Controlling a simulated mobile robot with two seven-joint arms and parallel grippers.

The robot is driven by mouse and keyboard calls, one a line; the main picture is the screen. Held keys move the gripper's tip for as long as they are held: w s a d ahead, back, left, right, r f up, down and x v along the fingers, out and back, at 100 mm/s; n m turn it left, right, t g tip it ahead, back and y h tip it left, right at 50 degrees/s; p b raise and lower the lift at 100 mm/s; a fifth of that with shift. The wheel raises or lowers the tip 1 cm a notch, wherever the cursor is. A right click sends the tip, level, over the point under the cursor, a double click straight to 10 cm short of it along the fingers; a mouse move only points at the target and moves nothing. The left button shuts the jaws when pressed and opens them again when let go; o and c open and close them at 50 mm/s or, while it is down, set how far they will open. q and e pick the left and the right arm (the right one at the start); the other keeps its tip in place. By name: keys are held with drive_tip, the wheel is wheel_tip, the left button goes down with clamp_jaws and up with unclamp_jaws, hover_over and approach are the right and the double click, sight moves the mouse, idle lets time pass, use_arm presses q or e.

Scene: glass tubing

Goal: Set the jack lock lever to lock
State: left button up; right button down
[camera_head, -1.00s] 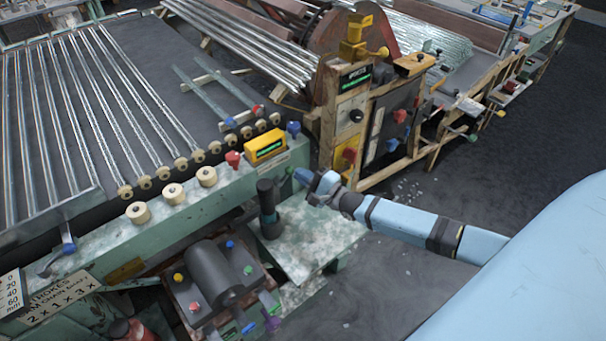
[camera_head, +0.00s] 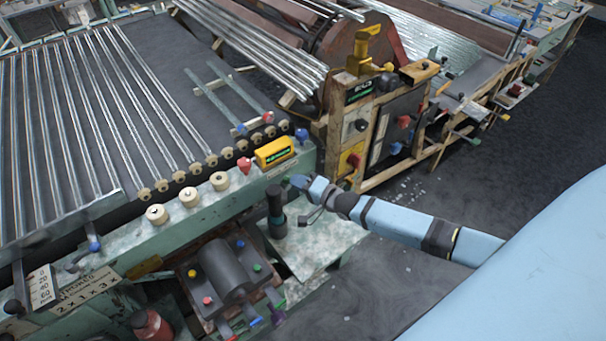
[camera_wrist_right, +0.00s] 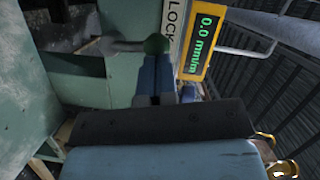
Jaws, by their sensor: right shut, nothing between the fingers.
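The jack lock lever shows in the right wrist view as a grey rod (camera_wrist_right: 118,46) with a round green knob (camera_wrist_right: 157,44) at its right end. A white label reading LOCK (camera_wrist_right: 172,22) is beside the knob. My right gripper (camera_wrist_right: 155,66) is shut and empty, its blue fingertips at the knob's lower edge. I cannot tell whether they touch it. In the head view my right gripper (camera_head: 297,181) is at the green bench's side, below the yellow display box (camera_head: 274,152). The lever is too small to make out clearly there. My left gripper is not in view.
The yellow display (camera_wrist_right: 203,45) reads 0.0 mm/m in the right wrist view. A dark upright cylinder (camera_head: 276,212) stands on a pale green plate (camera_head: 330,236) left of my right gripper. A wooden-framed control panel (camera_head: 352,125) stands behind it. Open floor lies at the right.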

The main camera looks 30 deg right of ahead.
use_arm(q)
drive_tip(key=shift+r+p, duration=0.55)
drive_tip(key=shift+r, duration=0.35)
use_arm(e)
drive_tip(key=shift+a+r+n, duration=0.1)
drive_tip(key=shift+a+n, duration=0.6)
drive_tip(key=shift+a, duration=0.05)
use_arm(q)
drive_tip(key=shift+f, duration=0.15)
use_arm(e)
drive_tip(key=shift+a+h, duration=0.15)
drive_tip(key=shift+h, duration=0.15)
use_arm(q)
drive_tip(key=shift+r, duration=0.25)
